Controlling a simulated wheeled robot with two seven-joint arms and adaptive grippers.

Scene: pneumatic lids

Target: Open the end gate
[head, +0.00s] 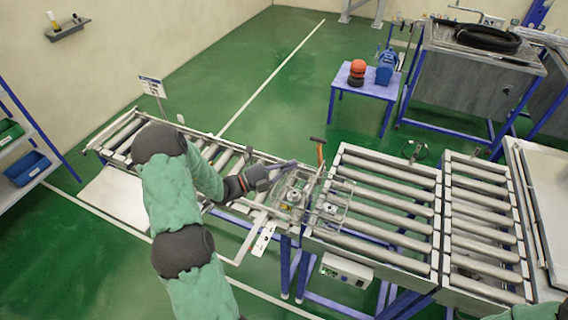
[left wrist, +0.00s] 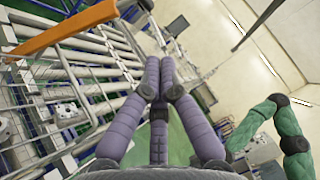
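A wire-mesh end gate (head: 334,203) stands across the roller conveyor between the left section and the wider right section. An orange handle (head: 319,152) rises at its far side. A large orange bar (left wrist: 62,30) crosses the upper left of the left wrist view, with wire mesh below it. My left gripper (head: 296,163) is just left of the orange handle, above the rollers, apart from it. In the left wrist view its purple fingers (left wrist: 160,75) converge with their tips together and nothing visible between them. My right gripper is not seen; only a bit of green arm shows.
Metal fixtures (head: 292,196) sit on the conveyor beside the gate. Roller conveyors (head: 386,212) run to the right. A blue table (head: 366,88) with red and blue parts stands behind. A sign (head: 152,87) stands at the far left. The green floor behind the conveyor is open.

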